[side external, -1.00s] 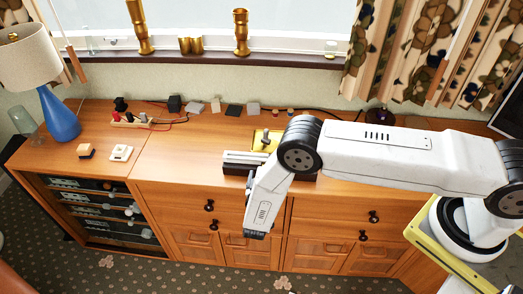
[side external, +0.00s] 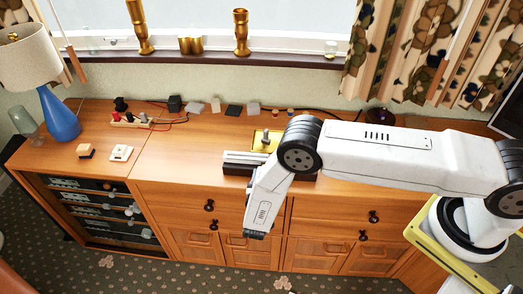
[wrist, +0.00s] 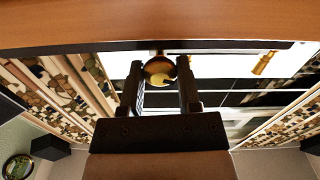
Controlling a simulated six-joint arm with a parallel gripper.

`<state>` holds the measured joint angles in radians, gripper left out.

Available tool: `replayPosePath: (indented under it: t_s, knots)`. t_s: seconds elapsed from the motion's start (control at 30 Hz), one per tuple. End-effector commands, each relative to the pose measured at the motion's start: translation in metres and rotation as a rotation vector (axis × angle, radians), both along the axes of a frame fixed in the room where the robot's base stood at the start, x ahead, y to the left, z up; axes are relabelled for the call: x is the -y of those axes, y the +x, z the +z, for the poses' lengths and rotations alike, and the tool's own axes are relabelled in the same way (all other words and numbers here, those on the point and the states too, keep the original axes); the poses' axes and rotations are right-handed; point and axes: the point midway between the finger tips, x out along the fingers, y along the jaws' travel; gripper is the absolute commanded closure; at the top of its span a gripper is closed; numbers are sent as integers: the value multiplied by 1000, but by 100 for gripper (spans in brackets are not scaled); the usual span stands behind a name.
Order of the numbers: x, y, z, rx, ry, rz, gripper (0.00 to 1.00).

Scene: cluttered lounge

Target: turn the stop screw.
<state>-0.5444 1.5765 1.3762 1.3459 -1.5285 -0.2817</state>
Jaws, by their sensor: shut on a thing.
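In the wrist view, my gripper (wrist: 160,84) has its two black fingers on either side of a shiny round brass-coloured knob (wrist: 159,68). The knob appears to be the head of the stop screw, and the fingers are shut on it. In the side external view, my arm hides the gripper and the knob. There, a grey rail-like fixture (side external: 240,158) on a dark base sits at the front edge of the wooden cabinet top. A brass plate with a small upright post (side external: 265,139) stands behind it, partly covered by my arm.
The wooden cabinet (side external: 190,150) holds a blue lamp (side external: 60,118), two small blocks, a white one (side external: 121,153) among them, and a strip with red and black plugs (side external: 130,119). Small blocks and cables lie along the wall.

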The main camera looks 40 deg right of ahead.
Motion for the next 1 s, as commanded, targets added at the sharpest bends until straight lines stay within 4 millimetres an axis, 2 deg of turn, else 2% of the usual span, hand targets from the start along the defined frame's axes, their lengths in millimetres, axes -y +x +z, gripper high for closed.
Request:
replayPosePath:
  t_s: [1.0]
  knots:
    - [-1,-1,-1,666,652,2,100]
